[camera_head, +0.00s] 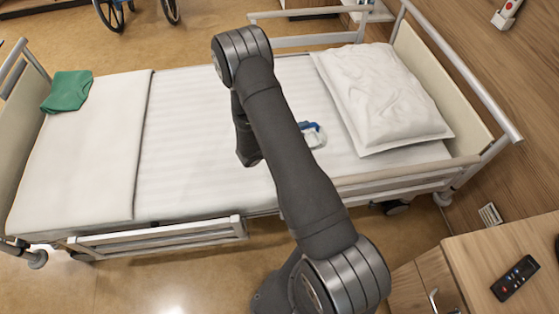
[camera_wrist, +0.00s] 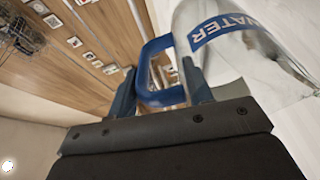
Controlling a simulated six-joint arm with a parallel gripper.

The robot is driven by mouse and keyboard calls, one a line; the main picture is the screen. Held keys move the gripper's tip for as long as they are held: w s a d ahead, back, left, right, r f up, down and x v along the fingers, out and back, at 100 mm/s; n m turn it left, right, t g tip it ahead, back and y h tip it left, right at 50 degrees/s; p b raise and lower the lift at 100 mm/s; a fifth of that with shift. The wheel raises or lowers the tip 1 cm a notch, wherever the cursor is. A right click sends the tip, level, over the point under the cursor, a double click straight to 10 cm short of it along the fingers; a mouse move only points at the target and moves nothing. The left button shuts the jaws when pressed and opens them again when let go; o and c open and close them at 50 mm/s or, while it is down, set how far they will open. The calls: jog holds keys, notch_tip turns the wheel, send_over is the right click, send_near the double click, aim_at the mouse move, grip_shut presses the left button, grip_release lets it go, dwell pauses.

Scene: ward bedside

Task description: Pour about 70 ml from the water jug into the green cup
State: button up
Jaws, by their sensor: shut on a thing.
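The water jug (camera_wrist: 245,68) fills the upper right of the wrist view. It is clear, with a blue handle and a blue band lettered "WATER". My gripper (camera_wrist: 158,70) is shut on the jug's blue handle, with a finger on each side of it. In the head view, a small blue and clear part of the jug (camera_head: 314,136) shows just right of my arm, over the bed; the rest is hidden by the arm. The jug's tilt and the water level cannot be told. I do not see the green cup in either view.
A bed (camera_head: 185,120) with a pillow (camera_head: 382,95) lies across the head view. A green cloth (camera_head: 68,90) lies at its left end. Side rails (camera_head: 160,240) edge the bed. A bedside cabinet (camera_head: 480,262) at lower right carries a black remote (camera_head: 515,278).

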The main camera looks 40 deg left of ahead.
aim_at(312, 132)
jog(key=w+f+g, duration=0.1)
jog(key=w+d+g+y, duration=0.1)
jog(key=w+d+f+g, duration=0.1)
jog(key=w, duration=0.1)
jog(key=shift+d+f+m+g, duration=0.15)
jog(key=shift+f+m+g, duration=0.15)
jog(key=shift+f+g, duration=0.1)
jog(key=shift+w+d+f+g+y, duration=0.1)
jog(key=shift+w+f+g+y, duration=0.2)
jog(key=shift+f+g+y, duration=0.15)
dwell(1.6)
jog(key=shift+w+d+f+g+y, duration=0.3)
jog(key=shift+w+f+g+y, duration=0.15)
jog(key=shift+f+g, duration=0.3)
jog(key=shift+w+d+f+g+y, duration=0.3)
jog(key=shift+w+f+g, duration=0.2)
jog(key=shift+f+g, duration=0.2)
jog(key=shift+w+d+f+m+g+y, duration=0.1)
jog(key=shift+w+d+f+g+y, duration=0.15)
jog(key=shift+w+g, duration=0.25)
jog(key=shift+w+d+f+m+g+y, duration=0.15)
jog(key=shift+w+d+f+g, duration=0.1)
jog(key=shift+w+g, duration=0.25)
jog(key=shift+w+d+f+m+g+y, duration=0.15)
jog(key=shift+w+d+g+y, duration=0.1)
jog(key=shift+w+g, duration=0.25)
jog(key=shift+w+d+f, duration=0.1)
jog(key=shift+f, duration=0.05)
